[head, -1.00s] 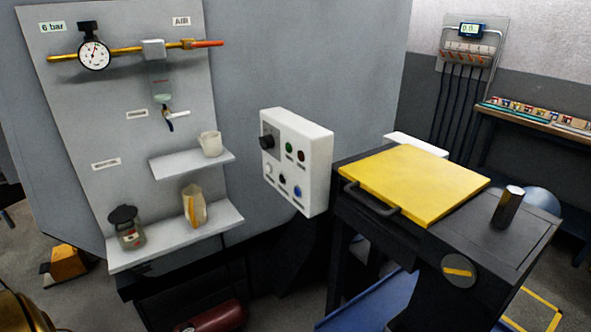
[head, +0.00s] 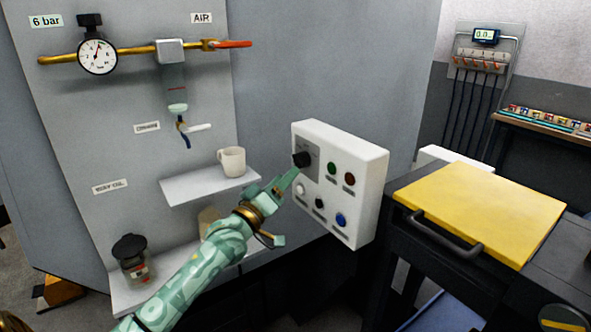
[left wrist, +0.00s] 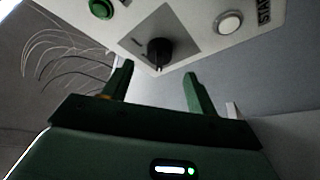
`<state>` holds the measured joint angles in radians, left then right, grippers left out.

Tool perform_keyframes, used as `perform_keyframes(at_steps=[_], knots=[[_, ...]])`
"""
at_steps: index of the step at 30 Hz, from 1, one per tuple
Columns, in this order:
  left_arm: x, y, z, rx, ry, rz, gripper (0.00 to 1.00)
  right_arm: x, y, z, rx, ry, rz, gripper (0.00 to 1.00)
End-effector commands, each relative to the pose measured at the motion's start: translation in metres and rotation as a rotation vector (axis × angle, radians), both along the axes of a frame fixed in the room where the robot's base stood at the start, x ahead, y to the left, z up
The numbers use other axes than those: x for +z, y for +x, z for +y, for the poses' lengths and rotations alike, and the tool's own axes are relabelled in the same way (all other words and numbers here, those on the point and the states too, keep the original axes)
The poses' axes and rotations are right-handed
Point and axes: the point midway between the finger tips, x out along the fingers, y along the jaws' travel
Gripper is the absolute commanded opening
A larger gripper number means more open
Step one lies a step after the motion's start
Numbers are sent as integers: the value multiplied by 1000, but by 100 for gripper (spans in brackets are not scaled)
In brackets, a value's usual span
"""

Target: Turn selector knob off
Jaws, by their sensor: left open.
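The black selector knob (head: 302,159) sits on a grey plate at the upper left of the white control box (head: 366,190). In the left wrist view the knob (left wrist: 159,52) shows ahead of the fingers, between their lines, with its plate. My left gripper (head: 292,181) is just in front of the box's left side, close below and left of the knob. In the left wrist view its two green fingers (left wrist: 157,80) are apart with nothing between them. It appears not to touch the knob. My right gripper is out of view.
The box also bears a green button (head: 332,168), a red button (head: 349,179), a white button (head: 300,189) and a blue button (head: 341,220). A shelf with a white mug (head: 232,161) is left of the box. A yellow-topped cart (head: 484,208) stands at right.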

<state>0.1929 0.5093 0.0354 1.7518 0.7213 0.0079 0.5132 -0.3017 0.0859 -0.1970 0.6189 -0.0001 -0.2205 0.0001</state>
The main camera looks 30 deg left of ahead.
Motion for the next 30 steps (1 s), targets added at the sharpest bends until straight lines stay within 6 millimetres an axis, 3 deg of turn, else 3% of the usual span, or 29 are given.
perform_keyframes(at_steps=[3, 7, 19, 20, 24, 30], knots=[[6, 24, -1, 1, 0, -1, 58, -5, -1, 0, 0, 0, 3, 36], [11, 42, -2, 0, 0, 1, 58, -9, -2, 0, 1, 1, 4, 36], [15, 51, -3, 0, 1, 1, 58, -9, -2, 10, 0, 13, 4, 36], [15, 51, -3, 0, 1, 1, 55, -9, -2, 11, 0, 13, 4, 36], [15, 51, -3, 1, 1, 2, 16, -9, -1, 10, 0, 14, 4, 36], [15, 51, -3, 2, 5, 1, 14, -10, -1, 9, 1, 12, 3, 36]])
